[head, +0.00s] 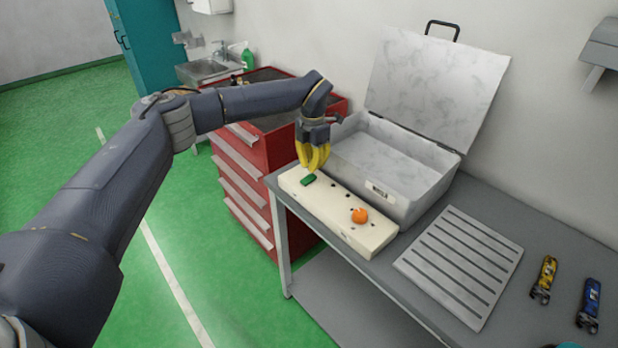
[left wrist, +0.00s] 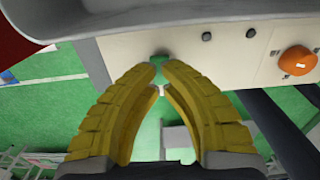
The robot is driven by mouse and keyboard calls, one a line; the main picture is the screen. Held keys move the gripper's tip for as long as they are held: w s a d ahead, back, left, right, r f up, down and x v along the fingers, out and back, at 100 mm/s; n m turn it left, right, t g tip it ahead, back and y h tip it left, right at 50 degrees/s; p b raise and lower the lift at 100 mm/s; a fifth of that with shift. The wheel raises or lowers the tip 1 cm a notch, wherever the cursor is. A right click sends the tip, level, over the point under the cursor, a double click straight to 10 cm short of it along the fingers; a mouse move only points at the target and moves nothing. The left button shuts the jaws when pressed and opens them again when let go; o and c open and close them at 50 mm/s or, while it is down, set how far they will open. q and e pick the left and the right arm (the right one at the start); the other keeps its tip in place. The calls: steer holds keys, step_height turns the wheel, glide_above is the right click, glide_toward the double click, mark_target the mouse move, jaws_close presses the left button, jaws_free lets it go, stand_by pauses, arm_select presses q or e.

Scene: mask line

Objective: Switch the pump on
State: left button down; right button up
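A long cream control box (head: 336,214) lies on the grey bench, with a green switch (head: 308,180) near its far left end and an orange round knob (head: 360,215) toward its near end. My left gripper (head: 312,166) points down over the box's far end, just above the green switch. Its yellow fingers are drawn together with only a narrow gap and nothing held. In the left wrist view the green switch (left wrist: 158,60) shows partly hidden just beyond the fingertips (left wrist: 160,66); contact cannot be told. The orange knob (left wrist: 297,61) is at the right there. My right gripper is out of view.
An open grey case (head: 400,175) with raised lid stands behind the box. A slotted plate (head: 462,262) lies to the right, then a yellow item (head: 544,280) and a blue item (head: 589,305). A red drawer cabinet (head: 243,170) stands left of the bench.

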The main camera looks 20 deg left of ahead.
mark_target(312, 175)
arm_select(q)
steer(key=shift+s+f, duration=0.1)
steer(key=shift+f, duration=1.9)
stand_by(1.5)
steer(key=shift+r, duration=3.5)
